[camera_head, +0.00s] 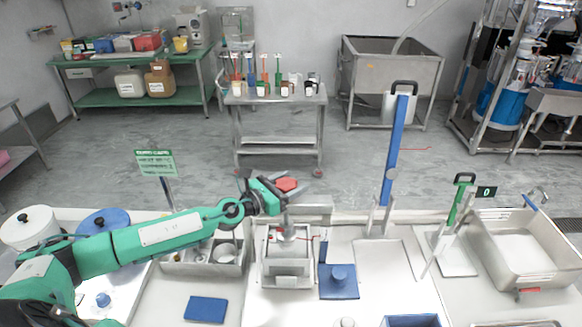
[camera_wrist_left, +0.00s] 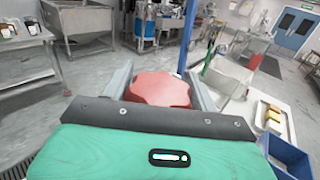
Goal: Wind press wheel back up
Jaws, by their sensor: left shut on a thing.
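The red press wheel (camera_head: 287,184) sits on top of the small metal press (camera_head: 289,266) at the middle of the bench. It also shows large in the wrist view (camera_wrist_left: 160,88), between the two grey fingers. My left gripper (camera_head: 291,186) reaches in from the left and is shut on the wheel, one finger on each side of its rim. The press's post below the wheel is partly hidden by the gripper in the head view. My right gripper is not in view.
A tall blue lever stand (camera_head: 393,150) rises right of the press. A blue block on a plate (camera_head: 339,281) lies close to the press's right. A divided metal tray (camera_head: 204,266) stands to its left, and a steel basin (camera_head: 520,262) at far right.

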